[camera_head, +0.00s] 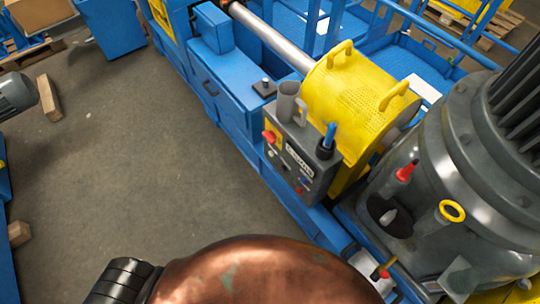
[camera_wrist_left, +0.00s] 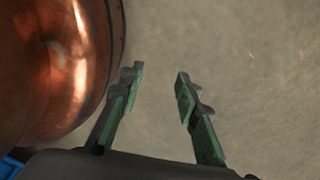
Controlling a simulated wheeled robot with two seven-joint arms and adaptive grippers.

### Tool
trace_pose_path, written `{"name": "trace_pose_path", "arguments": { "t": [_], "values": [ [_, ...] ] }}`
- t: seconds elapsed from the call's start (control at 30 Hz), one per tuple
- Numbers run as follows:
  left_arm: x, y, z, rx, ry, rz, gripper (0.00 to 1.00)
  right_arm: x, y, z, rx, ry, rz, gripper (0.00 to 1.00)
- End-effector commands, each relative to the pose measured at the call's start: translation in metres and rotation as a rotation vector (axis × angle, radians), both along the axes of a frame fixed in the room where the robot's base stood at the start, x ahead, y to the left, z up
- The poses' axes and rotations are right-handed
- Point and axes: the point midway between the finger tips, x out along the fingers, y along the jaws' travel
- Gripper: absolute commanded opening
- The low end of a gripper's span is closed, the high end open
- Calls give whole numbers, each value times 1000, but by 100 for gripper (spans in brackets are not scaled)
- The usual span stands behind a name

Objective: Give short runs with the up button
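A grey control box (camera_head: 305,160) with a labelled face is mounted on the blue machine frame in the head view. A large red button (camera_head: 268,137) is at its left end, and a small red button (camera_head: 300,190) is at its lower right. Which button is the up button cannot be read. My left gripper (camera_wrist_left: 159,75) shows in the left wrist view. Its two green-black fingers are apart with nothing between them, over bare floor and beside a copper vessel (camera_wrist_left: 50,70). My right gripper is not in view.
The copper vessel, also in the head view (camera_head: 260,275), fills the bottom centre. A grey mug (camera_head: 287,103) is by the control box. A yellow guard (camera_head: 350,95) and a large grey motor (camera_head: 450,150) stand right. Open floor (camera_head: 130,160) lies left.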

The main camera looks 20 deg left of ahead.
Motion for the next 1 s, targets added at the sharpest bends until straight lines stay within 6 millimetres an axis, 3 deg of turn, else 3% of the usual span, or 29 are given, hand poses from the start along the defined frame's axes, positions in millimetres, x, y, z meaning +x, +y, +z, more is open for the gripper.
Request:
{"name": "trace_pose_path", "arguments": {
  "t": [0.13, 0.57, 1.0],
  "values": [
    [0, 0, 0, 0, 0, 0, 30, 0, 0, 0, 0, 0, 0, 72],
    [0, 0, 0, 0, 0, 0, 0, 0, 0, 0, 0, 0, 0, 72],
    [0, 0, 0, 0, 0, 0, 0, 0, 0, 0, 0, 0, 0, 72]
  ]
}}
